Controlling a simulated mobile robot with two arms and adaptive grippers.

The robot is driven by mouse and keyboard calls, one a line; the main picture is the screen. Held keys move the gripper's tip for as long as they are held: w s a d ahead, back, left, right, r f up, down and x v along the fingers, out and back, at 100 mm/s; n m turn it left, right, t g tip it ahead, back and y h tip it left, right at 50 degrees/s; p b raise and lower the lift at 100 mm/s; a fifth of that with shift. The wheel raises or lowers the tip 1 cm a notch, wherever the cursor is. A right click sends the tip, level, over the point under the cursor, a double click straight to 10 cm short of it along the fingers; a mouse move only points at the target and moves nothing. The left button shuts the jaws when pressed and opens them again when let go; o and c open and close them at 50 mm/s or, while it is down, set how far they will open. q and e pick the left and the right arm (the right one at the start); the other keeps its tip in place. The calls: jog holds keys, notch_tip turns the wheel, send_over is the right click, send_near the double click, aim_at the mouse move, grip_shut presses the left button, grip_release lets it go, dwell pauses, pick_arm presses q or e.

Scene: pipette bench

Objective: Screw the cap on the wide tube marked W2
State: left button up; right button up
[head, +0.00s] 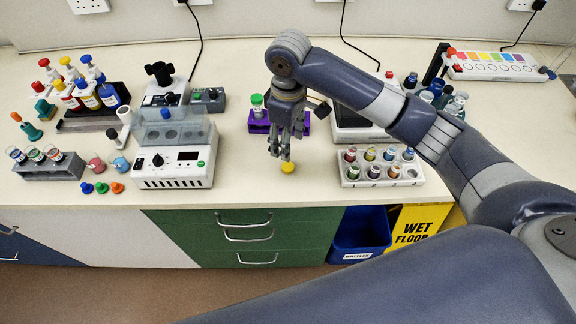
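My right gripper (281,153) points down over the front middle of the bench. A small yellow cap (287,167) shows just below its fingertips; I cannot tell whether they touch it or how far apart the fingers are. A grey rack (50,172) at the left holds several open tubes, the middle one (35,155) among them. Blue (87,188), green (101,188) and orange (117,187) caps lie in front of it. A purple rack (257,126) with a green-capped tube (257,104) stands behind my gripper. I cannot read W2 on any tube. My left gripper is out of view.
A white instrument (176,181) with a clear cover stands left of my gripper. A white rack of small vials (381,182) stands close on the right. Bench surface (245,185) between them is mostly clear, up to its front edge.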

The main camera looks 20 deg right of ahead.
jog(key=shift+w+d+r, duration=0.25)
jog(key=shift+r, duration=0.1)
jog(key=p, duration=0.1)
send_over(288, 166)
jog(key=shift+f, duration=2.85)
jog(key=shift+f, duration=0.1)
notch_tip(288, 166, down, 4)
jog(key=shift+f+p, duration=0.2)
jog(key=shift+p, duration=1.05)
jog(key=shift+f, duration=0.3)
